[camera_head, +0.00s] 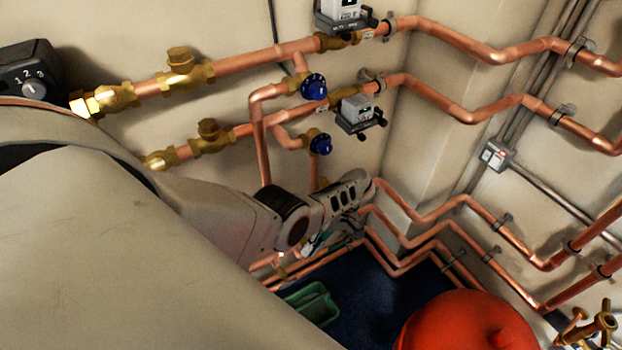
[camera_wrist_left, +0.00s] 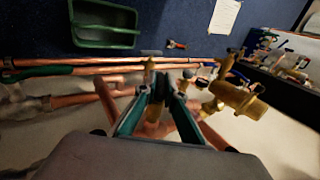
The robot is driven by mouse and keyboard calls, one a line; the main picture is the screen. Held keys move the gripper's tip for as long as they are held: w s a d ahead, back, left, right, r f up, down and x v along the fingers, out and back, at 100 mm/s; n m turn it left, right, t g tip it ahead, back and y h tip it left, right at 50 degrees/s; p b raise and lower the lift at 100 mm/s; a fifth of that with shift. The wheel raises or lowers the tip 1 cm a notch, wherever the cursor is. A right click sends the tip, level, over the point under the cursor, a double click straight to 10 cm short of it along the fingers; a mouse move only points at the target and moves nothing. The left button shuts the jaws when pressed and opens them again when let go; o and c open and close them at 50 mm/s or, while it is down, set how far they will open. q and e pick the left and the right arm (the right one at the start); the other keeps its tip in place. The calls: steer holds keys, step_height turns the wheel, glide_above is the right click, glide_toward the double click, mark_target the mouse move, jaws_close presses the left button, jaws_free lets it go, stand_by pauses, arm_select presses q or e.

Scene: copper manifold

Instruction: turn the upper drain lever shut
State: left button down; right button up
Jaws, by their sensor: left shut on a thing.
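My left arm comes in from the left in the head view and reaches down past the pipes. My left gripper (camera_head: 312,246) is low by the wall, partly hidden by its own wrist. Another brass fitting (camera_wrist_left: 149,72) shows just beyond the fingertips. My right gripper is not in view.
Copper pipes (camera_wrist_left: 75,70) run close by the fingers. A brass valve (camera_wrist_left: 236,97) stands to their right. A green tray (camera_head: 315,304) lies on the dark blue floor (camera_head: 375,296), near a red vessel (camera_head: 468,325). Blue-handled valves (camera_head: 314,87) are higher on the wall.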

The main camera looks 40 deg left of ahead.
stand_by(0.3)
arm_select(q)
steer(key=c, duration=2.1)
jaws_free()
steer(key=shift+c, duration=0.2)
steer(key=shift+a+r+t+p, duration=0.1)
steer(key=shift+t+p, duration=0.2)
steer(key=shift+p, duration=0.35)
steer(key=shift+a+t+h, duration=0.1)
steer(key=shift+t+h, duration=0.2)
steer(key=shift+t, duration=0.2)
